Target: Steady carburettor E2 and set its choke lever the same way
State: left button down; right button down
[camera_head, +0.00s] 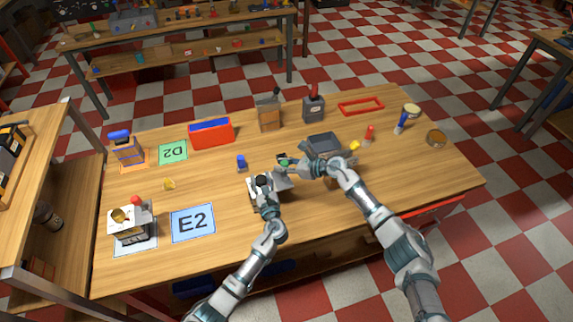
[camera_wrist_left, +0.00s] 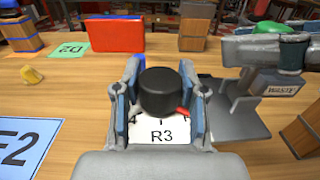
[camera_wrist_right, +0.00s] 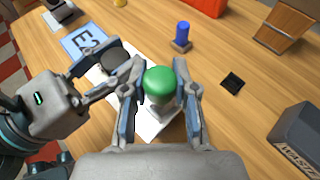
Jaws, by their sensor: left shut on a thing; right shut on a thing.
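My left gripper (camera_head: 262,186) is shut on a black round knob (camera_wrist_left: 165,92), which stands over a white card marked R3 (camera_wrist_left: 160,134). A small red piece (camera_wrist_left: 183,112) shows beside the knob. My right gripper (camera_wrist_right: 160,92) is shut on a green round-topped part (camera_wrist_right: 159,84) with a pale lower body, close to the left gripper. A blue card marked E2 (camera_head: 192,223) lies at the left of the bench. A pale and dark device (camera_head: 130,225) with a brassy top and red ball stands left of it. I cannot make out any choke lever's setting.
A blue-and-orange device (camera_head: 127,148) stands by a green D2 card (camera_head: 173,151). A red bin (camera_head: 211,134), a small blue-topped piece (camera_head: 241,162) and a grey WASTE box (camera_wrist_right: 300,140) are around the grippers. The bench between the E2 card and the left gripper is clear.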

jog(key=shift+s+a+r+n+h, duration=0.15)
jog(key=shift+a+n+h, duration=0.2)
jog(key=shift+h, duration=0.15)
jog(key=shift+a, duration=0.1)
jog(key=c, duration=0.9)
grip_release()
jog(key=shift+o, duration=0.2)
jog(key=shift+s+d, duration=0.1)
jog(key=shift+d, duration=0.2)
pick_arm(q)
jog(key=shift+d, duration=0.1)
pick_arm(e)
jog(key=v, duration=1.1)
jog(key=shift+d, duration=0.2)
jog(key=shift+s, duration=0.1)
